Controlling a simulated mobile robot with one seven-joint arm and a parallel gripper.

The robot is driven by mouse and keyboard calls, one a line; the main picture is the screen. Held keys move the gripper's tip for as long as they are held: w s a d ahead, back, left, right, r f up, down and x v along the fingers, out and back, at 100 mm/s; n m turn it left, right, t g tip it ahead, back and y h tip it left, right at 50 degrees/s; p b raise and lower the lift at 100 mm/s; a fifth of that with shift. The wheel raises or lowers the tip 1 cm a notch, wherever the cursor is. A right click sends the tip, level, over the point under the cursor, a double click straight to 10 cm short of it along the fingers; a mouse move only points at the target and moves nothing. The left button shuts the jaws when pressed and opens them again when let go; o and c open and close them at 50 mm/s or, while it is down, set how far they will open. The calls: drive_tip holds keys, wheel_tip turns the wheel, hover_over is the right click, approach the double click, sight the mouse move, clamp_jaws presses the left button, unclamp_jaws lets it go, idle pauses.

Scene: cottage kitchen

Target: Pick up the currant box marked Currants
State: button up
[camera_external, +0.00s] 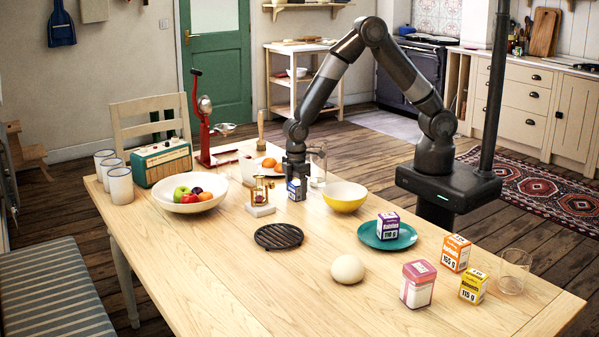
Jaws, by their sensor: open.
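A small box, dark blue and white (293,192), stands upright on the table at the back middle, directly below my gripper (297,177). Its print is too small to read, so I cannot confirm that it says Currants. My gripper is open and points down, with its fingers at the top of this box. I cannot tell whether they are around it or touching it. A purple box (388,226), seemingly marked Raisins, stands on a teal plate (408,238).
Close by are a yellow bowl (345,201), a brass-coloured hourglass-like item (262,194), a clear glass (318,172) and a fruit bowl (190,207). An orange box (455,254), yellow box (473,288) and pink tin (417,286) stand front right. The front left tabletop is clear.

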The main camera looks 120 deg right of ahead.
drive_tip(key=shift+f, duration=0.1)
drive_tip(key=shift+c, duration=0.2)
drive_tip(key=c, duration=1)
drive_tip(key=shift+c, duration=0.2)
